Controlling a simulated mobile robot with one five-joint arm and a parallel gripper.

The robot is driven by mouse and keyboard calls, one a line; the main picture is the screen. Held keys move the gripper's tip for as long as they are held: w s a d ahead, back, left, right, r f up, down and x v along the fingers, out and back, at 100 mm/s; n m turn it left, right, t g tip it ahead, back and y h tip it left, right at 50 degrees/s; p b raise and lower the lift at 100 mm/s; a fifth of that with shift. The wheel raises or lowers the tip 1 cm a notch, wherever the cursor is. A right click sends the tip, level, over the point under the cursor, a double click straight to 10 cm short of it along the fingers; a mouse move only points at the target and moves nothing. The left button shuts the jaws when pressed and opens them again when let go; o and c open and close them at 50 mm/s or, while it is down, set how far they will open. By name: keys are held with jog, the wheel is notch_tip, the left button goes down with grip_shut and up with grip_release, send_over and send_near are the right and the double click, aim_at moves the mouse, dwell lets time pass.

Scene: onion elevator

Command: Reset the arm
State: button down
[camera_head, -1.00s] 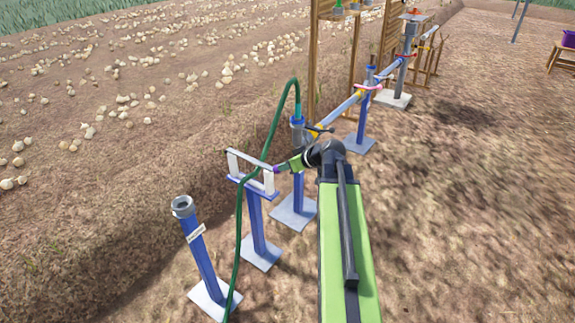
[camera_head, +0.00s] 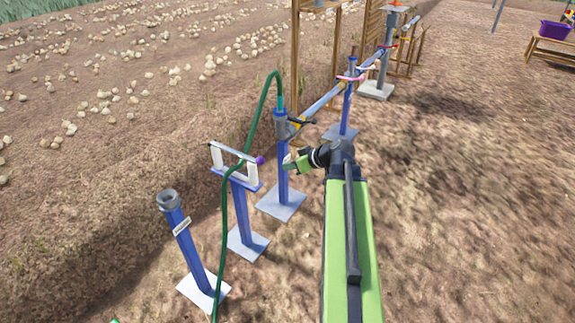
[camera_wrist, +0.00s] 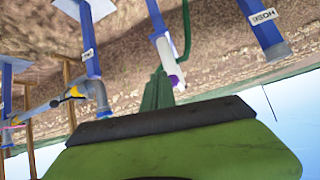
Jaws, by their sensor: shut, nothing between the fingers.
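My arm (camera_head: 345,240) reaches forward from the bottom of the head view. My gripper (camera_head: 290,161) is shut and empty, just right of a white bracket with a purple knob (camera_head: 260,160) on a blue post (camera_head: 241,210). A gap shows between the fingertips and the knob. In the wrist view, which looks upside down, my gripper (camera_wrist: 158,92) shows as green shut fingers, with the white bracket (camera_wrist: 165,55) close beyond their tips.
A labelled blue post (camera_head: 187,245) with an open grey top stands at left. Pipes (camera_head: 322,101) run to the back. Bare soil right of my arm is clear.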

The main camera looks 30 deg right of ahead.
jog(key=shift+s+d, duration=0.1)
jog(key=w+a+f+n+g+y, duration=0.1)
jog(key=w+a+n, duration=0.1)
jog(key=a, duration=0.9)
jog(key=w+a+f+n+g+y, duration=0.1)
jog(key=w+a+n+g, duration=0.1)
jog(key=a, duration=1)
jog(key=s+a+f+g+h, duration=0.3)
jog(key=s+a+f+g, duration=0.3)
jog(key=a, duration=0.5)
jog(key=s+d+m+h, duration=0.2)
jog(key=s+d+m, duration=0.3)
jog(key=s+m, duration=0.1)
notch_tip(320, 180, up, 26)
jog(key=p, duration=2.7)
jog(key=shift+w+m+g, duration=0.15)
jog(key=shift+m+g, duration=0.15)
jog(key=shift+d+r, duration=0.1)
